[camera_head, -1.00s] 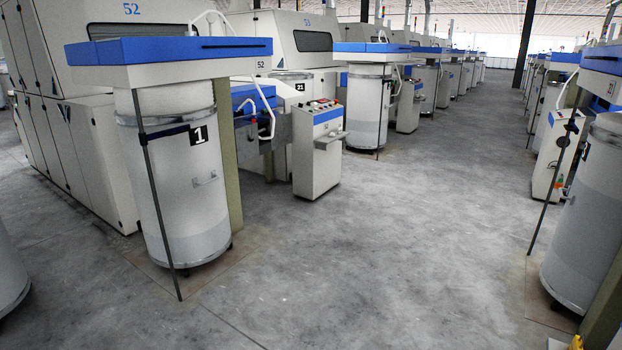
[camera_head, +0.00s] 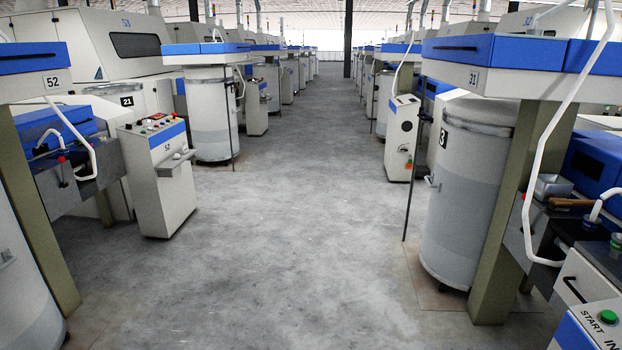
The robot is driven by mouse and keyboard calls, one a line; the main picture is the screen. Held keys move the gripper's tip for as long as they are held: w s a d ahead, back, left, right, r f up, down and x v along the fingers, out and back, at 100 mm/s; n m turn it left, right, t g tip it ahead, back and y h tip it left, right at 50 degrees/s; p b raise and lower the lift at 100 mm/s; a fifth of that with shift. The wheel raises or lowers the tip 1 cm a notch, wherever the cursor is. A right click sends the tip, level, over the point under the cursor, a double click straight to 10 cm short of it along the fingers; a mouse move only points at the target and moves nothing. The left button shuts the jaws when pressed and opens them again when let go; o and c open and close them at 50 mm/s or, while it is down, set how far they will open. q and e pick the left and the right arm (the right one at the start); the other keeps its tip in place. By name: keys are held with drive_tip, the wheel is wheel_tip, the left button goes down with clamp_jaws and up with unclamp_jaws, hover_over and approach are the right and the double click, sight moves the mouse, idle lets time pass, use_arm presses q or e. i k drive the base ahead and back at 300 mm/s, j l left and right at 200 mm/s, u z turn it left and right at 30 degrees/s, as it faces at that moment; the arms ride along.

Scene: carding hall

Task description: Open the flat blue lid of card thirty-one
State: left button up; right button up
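Card thirty-one stands at the right of the head view, with the number 31 on the pale front of its coiler head (camera_head: 500,80). The flat blue lid (camera_head: 457,48) lies level on top of that head and looks shut. Its front edge has a dark slot, and the blue continues right behind a bent white tube (camera_head: 568,105). A tall grey-white can (camera_head: 462,200) stands under the head, beside a beige post (camera_head: 510,215). Neither of my grippers is in view.
A wide concrete aisle (camera_head: 270,250) runs clear ahead between rows of cards. Card 52's blue-topped head (camera_head: 30,58) and a control cabinet (camera_head: 158,180) stand at the left. A thin dark rod (camera_head: 412,180) stands before the can. A bench with a metal tin (camera_head: 553,186) is at right.

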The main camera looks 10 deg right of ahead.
sight(500, 49)
drive_tip(key=i+l+z, duration=0.2)
drive_tip(key=i+z, duration=0.85)
drive_tip(key=i, duration=0.2)
